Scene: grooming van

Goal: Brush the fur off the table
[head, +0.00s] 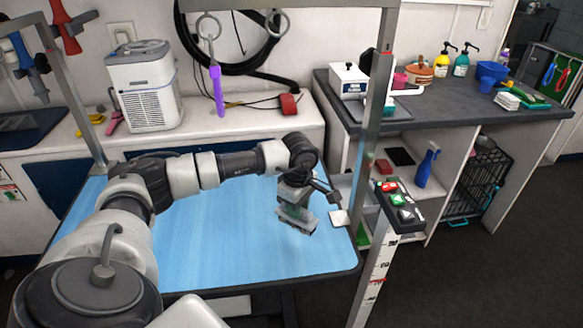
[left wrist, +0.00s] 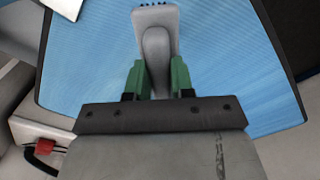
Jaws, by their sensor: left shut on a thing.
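The grooming table (head: 215,245) has a light blue ribbed top with a dark rim; it also fills the back of the left wrist view (left wrist: 235,60). My left gripper (head: 295,208) is over the right part of the table, pointing down. In the left wrist view its green fingers (left wrist: 157,80) are shut on the grey handle of a brush (left wrist: 155,22), whose dark bristle tips show at the far end. I cannot tell whether the bristles touch the table. No fur can be made out on the blue top. My right gripper is not in view.
A metal post (head: 376,120) rises at the table's right edge, beside a button box (head: 400,208). A small white plate (head: 339,217) is at the right edge. A white-sided counter (head: 440,108) with bottles stands right; a white appliance (head: 145,85) stands behind left.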

